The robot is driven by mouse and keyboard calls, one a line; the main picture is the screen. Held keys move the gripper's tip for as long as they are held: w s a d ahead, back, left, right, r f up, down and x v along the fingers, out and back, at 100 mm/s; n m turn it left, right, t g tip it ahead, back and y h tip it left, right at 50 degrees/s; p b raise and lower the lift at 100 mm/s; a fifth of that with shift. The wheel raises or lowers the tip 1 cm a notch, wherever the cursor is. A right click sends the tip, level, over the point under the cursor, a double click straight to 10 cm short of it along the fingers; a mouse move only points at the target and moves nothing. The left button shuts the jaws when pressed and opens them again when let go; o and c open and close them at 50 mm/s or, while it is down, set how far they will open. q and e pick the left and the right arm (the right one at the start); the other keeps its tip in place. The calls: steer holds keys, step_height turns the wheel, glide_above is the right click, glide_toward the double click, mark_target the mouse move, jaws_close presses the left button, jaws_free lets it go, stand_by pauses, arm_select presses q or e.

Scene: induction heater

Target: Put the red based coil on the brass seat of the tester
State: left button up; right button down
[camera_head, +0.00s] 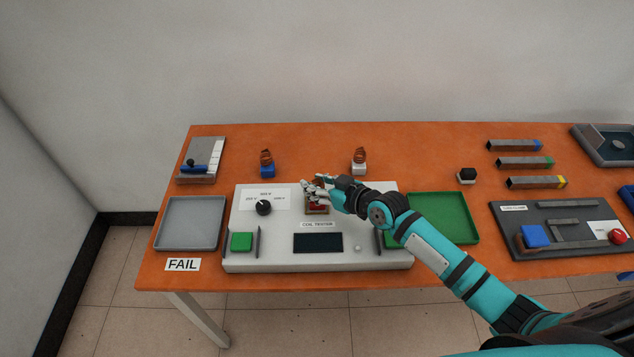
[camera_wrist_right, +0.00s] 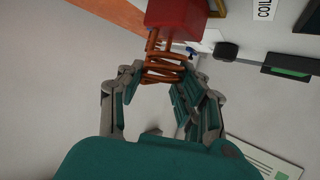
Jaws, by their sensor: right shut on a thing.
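The red based coil shows in the right wrist view as a red block (camera_wrist_right: 178,14) with copper windings (camera_wrist_right: 165,68). My right gripper (camera_wrist_right: 164,76) is shut on the windings. In the head view, my right gripper (camera_head: 312,188) is over the middle of the white coil tester (camera_head: 285,256), with the red base (camera_head: 318,205) below its fingers. The brass seat (camera_head: 317,212) shows around the lower edge of the red base. I cannot tell whether the base touches the seat or is just above it. My left gripper is not in view.
A blue based coil (camera_head: 267,170) and a white based coil (camera_head: 359,168) stand behind the tester. A grey tray (camera_head: 190,245) is left, a green tray (camera_head: 455,238) right, partly behind my arm.

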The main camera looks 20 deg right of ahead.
steer(key=c, duration=1.4)
jaws_free()
steer(key=shift+f, duration=0.15)
steer(key=o, duration=0.5)
steer(key=shift+r, duration=0.2)
steer(key=b+v, duration=0.1)
steer(key=v, duration=1.1)
